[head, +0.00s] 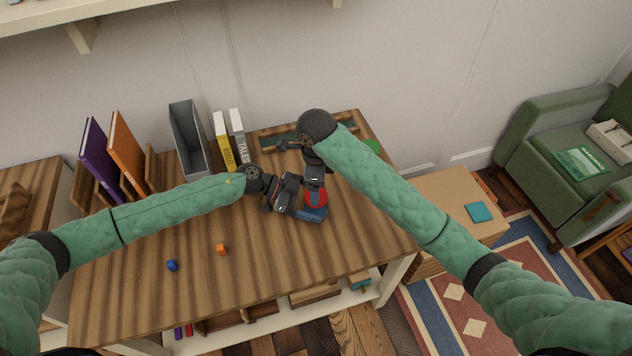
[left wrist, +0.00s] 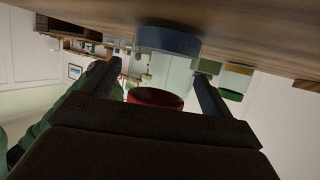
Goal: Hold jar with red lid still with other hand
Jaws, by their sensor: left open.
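The jar (head: 312,214) stands on the wooden table with its red lid (head: 316,198) on top and a blue base. In the left wrist view, which is upside down, the red lid (left wrist: 155,97) and blue base (left wrist: 168,41) show with a clear body between them. My left gripper (head: 290,193) is open at the jar's left side. Its two fingers in the left wrist view (left wrist: 155,88) reach along either side of the jar; contact cannot be told.
Books (head: 222,140), a grey file holder (head: 188,140) and a wooden tray (head: 272,137) stand at the back. A green thing (head: 372,146) is partly behind my right arm.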

